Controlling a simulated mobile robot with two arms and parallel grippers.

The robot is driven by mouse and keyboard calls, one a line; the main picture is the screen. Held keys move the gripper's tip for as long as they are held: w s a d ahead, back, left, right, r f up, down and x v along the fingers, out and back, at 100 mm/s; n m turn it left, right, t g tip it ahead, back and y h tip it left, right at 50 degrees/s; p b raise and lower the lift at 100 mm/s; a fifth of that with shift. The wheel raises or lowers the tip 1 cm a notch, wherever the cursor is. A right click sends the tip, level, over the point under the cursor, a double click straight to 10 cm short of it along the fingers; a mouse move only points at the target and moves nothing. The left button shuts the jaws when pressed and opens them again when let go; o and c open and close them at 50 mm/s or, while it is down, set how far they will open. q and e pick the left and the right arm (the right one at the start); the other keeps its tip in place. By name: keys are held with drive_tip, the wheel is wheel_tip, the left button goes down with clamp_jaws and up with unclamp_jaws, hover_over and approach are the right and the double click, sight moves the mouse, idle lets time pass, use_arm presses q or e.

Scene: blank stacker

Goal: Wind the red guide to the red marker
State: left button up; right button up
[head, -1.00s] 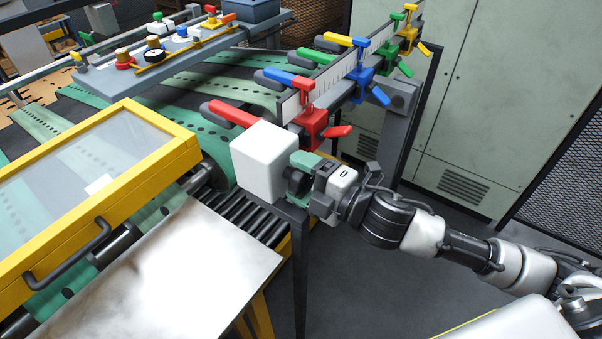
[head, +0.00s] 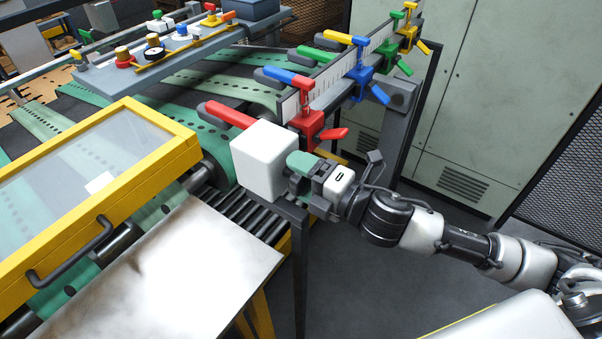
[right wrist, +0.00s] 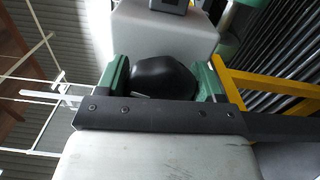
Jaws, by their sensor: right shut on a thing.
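The red guide (head: 307,122) sits on the near end of the scaled rail (head: 332,82), with a red arm reaching left and a red lever to the right. A white box (head: 264,160) stands in front of it. My right gripper (head: 300,170) is at the right side of this box. In the right wrist view its two green fingers are shut on a black rounded knob (right wrist: 162,80). The knob is mostly hidden by the gripper in the head view. I cannot make out a red marker on the scale. My left gripper is not in view.
Blue (head: 362,78), green and yellow guides sit farther along the rail. A yellow-framed clear cover (head: 188,155) and a bare metal sheet (head: 225,245) lie at the left. Green perforated strips run behind. A tall grey-green cabinet (head: 480,100) stands at the right.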

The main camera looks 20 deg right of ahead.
drive_tip(key=o, duration=0.9)
drive_tip(key=shift+s+d+f, duration=0.15)
drive_tip(key=shift+s+d, duration=0.1)
drive_tip(key=shift+s, duration=0.05)
drive_tip(key=shift+b+v, duration=2.4)
drive_tip(key=shift+v, duration=2.65)
